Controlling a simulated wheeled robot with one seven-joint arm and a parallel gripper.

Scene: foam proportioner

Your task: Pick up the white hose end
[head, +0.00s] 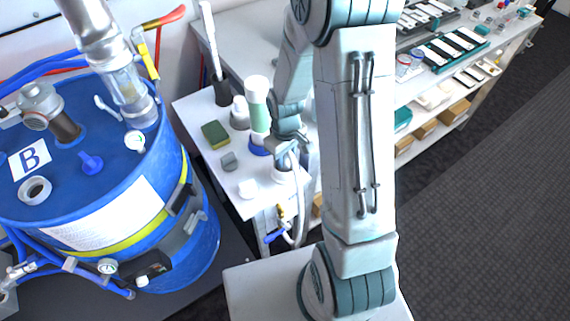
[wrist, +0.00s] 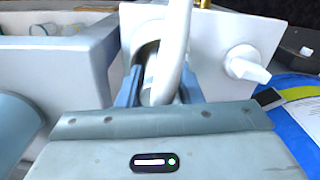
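The white hose (head: 301,205) rises in a curve beside the front of the small white bench, and its upper part reaches my gripper (head: 287,150). In the wrist view the white hose (wrist: 172,55) runs down between the two blue-grey fingers of my gripper (wrist: 163,88). The fingers stand apart, one on each side of the hose. I cannot tell whether both touch it. The hose's very end is partly hidden by the gripper body.
The small white bench (head: 190,107) holds a green sponge (head: 215,134), a grey block (head: 229,161) and a green-and-white cylinder (head: 257,105). A blue drum (head: 130,215) stands close on the left. A white knob (wrist: 247,65) sticks out right of the fingers.

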